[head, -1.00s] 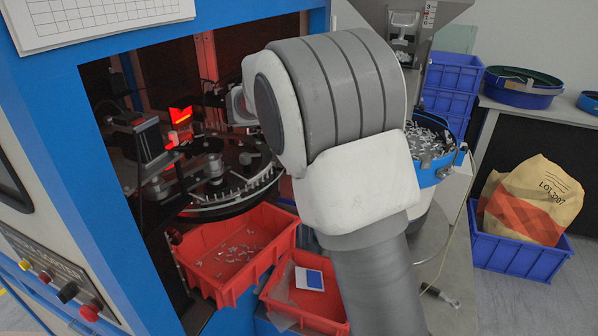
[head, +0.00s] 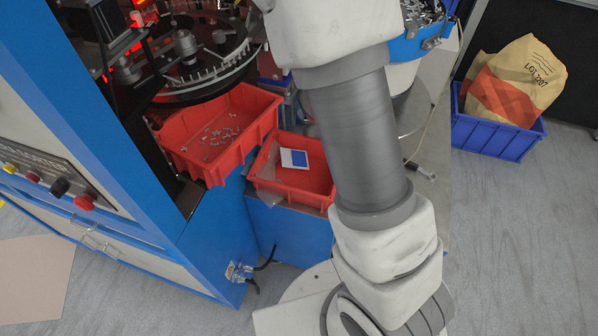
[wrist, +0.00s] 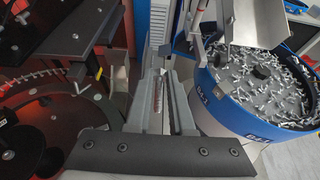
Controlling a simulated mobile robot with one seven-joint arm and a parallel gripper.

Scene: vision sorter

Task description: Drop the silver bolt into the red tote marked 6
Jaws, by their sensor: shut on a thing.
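My gripper (wrist: 160,95) shows in the wrist view, pointing away from the camera, its grey fingers shut on a slim, reddish-lit metal piece, apparently the silver bolt (wrist: 158,93). The fingers partly hide it. In the head view my gripper is out of the picture. Two red totes show there: a larger tote (head: 177,160) with several small metal parts inside, and a smaller tote (head: 266,184) to its right, holding a white and blue card. I see no number 6 on either, so I cannot tell which is marked. Neither tote is clear in the wrist view.
A blue bowl (wrist: 207,92) full of small metal parts stands at right in the wrist view. A dark round dial (head: 205,85) sits inside the blue machine (head: 215,235). A blue crate (head: 490,137) with a paper sack stands on the floor at right.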

